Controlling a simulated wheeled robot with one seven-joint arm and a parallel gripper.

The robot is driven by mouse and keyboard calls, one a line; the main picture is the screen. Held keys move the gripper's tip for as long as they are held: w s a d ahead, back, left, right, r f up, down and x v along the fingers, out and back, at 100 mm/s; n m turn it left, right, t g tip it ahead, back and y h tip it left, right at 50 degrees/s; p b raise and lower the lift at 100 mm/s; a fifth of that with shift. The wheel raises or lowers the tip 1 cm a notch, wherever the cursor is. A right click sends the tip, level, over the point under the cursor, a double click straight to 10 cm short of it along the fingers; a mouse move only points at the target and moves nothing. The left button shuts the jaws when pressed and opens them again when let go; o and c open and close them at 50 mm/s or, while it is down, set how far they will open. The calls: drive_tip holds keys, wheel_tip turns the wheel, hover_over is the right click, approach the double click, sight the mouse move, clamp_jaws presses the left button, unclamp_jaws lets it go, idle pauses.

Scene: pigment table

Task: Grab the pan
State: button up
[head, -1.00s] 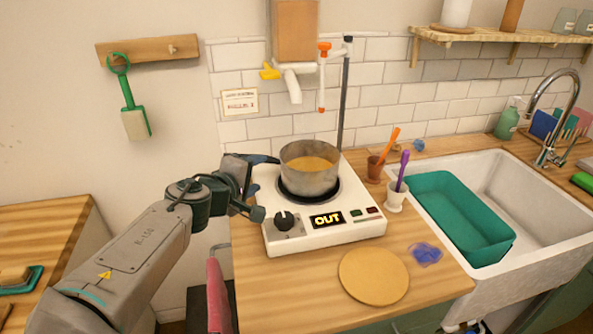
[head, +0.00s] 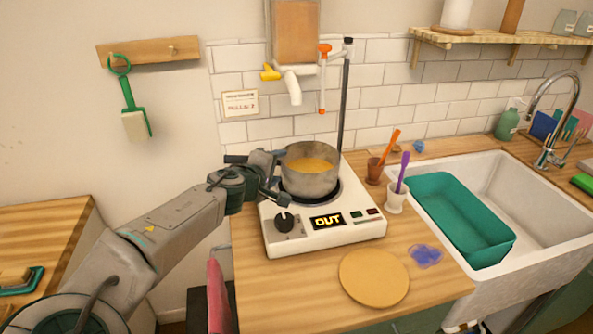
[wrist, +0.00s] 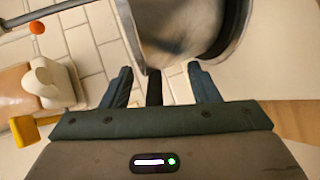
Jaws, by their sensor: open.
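The pan (head: 309,182) is a grey metal pot with yellow-orange liquid in it. It sits upright on the round plate of the white hot plate (head: 345,230), whose display reads "OUT". My gripper (head: 275,177) is at the pan's left side, with its fingers pointing at the pan. In the wrist view, my open gripper (wrist: 162,80) has a dark handle (wrist: 154,88) between its two fingers, with gaps on both sides. The pan's wall (wrist: 170,40) is just beyond the fingertips. In the head view my gripper mostly hides the handle.
An upright pole (head: 345,100) and a wall dispenser (head: 296,30) with pipes stand behind the pan. Two small cups with tools, including a white one (head: 396,202), are right of the hot plate. A round wooden board (head: 374,277) lies in front. A sink (head: 480,172) is at right.

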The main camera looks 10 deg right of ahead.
clamp_jaws()
drive_tip(key=shift+s, duration=0.2)
drive_tip(key=shift+f, duration=0.1)
